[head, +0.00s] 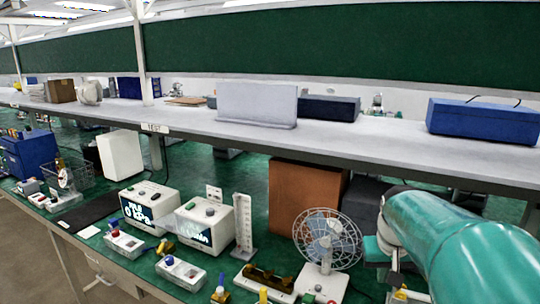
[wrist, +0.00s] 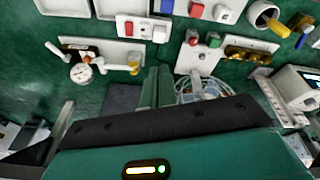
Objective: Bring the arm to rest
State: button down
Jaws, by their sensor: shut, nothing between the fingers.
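My teal arm (head: 455,240) reaches in from the lower right of the head view, in front of the bench. My gripper shows in the wrist view, where its two teal fingers (wrist: 156,85) stand side by side, shut and empty. They are above the green bench top, with no thing between them. A wire-cage fan (head: 327,240) stands just left of the arm in the head view. The fan cage also shows in the wrist view (wrist: 203,90), to the right of the fingers. The fingertips are not clear in the head view.
Two white display boxes (head: 150,207) (head: 206,224), a brown box (head: 305,195) and small switch panels crowd the bench. A grey shelf (head: 360,133) runs above it, holding a blue case (head: 480,120). A gauge on a pipe (wrist: 81,72) lies left of the fingers in the wrist view.

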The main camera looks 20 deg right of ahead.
jog(key=s+a+n+t+y, duration=0.1)
jog(key=s+a+n, duration=0.1)
jog(key=a, duration=1)
jog(key=s+a+n+t+y, duration=0.1)
jog(key=s+a, duration=0.4)
jog(key=a, duration=0.7)
jog(key=shift+r+n+t, duration=0.25)
jog(key=shift+n+t, duration=0.45)
jog(key=shift+n, duration=0.2)
jog(key=shift+s+d, duration=0.1)
jog(key=shift+d, duration=0.05)
